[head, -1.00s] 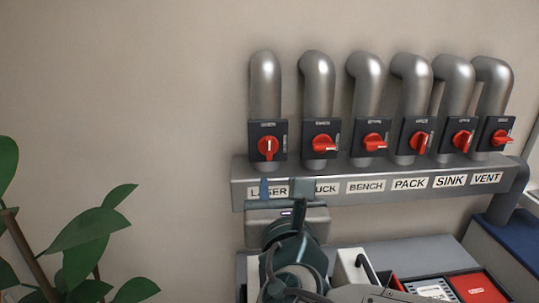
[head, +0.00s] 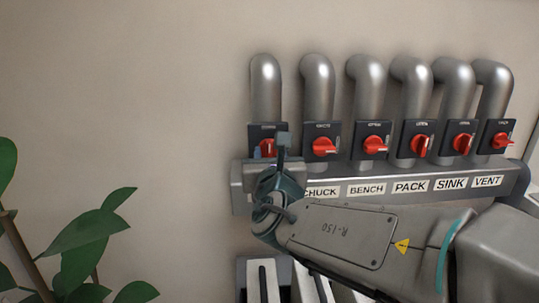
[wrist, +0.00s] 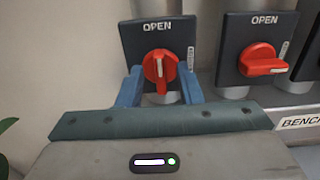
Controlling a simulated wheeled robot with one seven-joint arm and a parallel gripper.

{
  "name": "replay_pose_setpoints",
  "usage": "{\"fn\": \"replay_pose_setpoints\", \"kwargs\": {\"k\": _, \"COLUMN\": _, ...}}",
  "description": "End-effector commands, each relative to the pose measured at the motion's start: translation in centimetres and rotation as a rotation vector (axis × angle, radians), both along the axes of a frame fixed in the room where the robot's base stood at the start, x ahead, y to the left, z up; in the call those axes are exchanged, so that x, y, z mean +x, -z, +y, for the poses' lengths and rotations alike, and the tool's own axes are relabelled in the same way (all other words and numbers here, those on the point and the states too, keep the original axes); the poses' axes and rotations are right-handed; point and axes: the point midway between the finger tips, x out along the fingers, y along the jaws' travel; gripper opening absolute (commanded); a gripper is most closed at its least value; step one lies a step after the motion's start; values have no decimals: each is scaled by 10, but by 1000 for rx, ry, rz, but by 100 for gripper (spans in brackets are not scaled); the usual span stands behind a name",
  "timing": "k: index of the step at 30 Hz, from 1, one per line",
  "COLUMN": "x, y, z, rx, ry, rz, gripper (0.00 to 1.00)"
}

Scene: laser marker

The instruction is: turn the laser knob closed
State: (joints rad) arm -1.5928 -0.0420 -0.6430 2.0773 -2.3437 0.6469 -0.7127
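The red laser knob (head: 267,147) is the leftmost in the row, on a dark plate, partly hidden by my gripper in the head view. In the wrist view the laser knob (wrist: 160,66) has its handle upright, under the word OPEN on its plate (wrist: 158,27). My gripper (wrist: 160,75) is open, with one blue finger at the lower left of the knob and one at the lower right. Both fingers look apart from the handle; I cannot tell the depth. In the head view my gripper (head: 270,149) is in front of the laser plate.
The chuck knob (head: 323,146) stands close on the right, its handle sideways; it also shows in the wrist view (wrist: 263,60). Several more knobs continue right above a labelled grey rail (head: 455,184). A plant (head: 92,235) is at the lower left. The wall left of the pipes is clear.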

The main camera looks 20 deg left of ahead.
Motion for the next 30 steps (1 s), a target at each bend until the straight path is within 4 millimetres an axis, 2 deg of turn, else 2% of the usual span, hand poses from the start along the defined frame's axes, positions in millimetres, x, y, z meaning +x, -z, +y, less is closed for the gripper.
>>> {"fn": "replay_pose_setpoints", "kwargs": {"k": 11, "x": 4, "y": 0, "z": 2, "rx": -2, "ry": 0, "rz": -1, "gripper": 33}}
{"fn": "replay_pose_setpoints", "kwargs": {"k": 15, "x": 4, "y": 0, "z": 2, "rx": -1, "ry": 0, "rz": 0, "gripper": 0}}
{"fn": "replay_pose_setpoints", "kwargs": {"k": 23, "x": 4, "y": 1, "z": 2, "rx": 5, "ry": 0, "rz": 3, "gripper": 0}}
{"fn": "replay_pose_setpoints", "kwargs": {"k": 30, "x": 5, "y": 4, "z": 1, "rx": 76, "ry": 1, "rz": 40, "gripper": 0}}
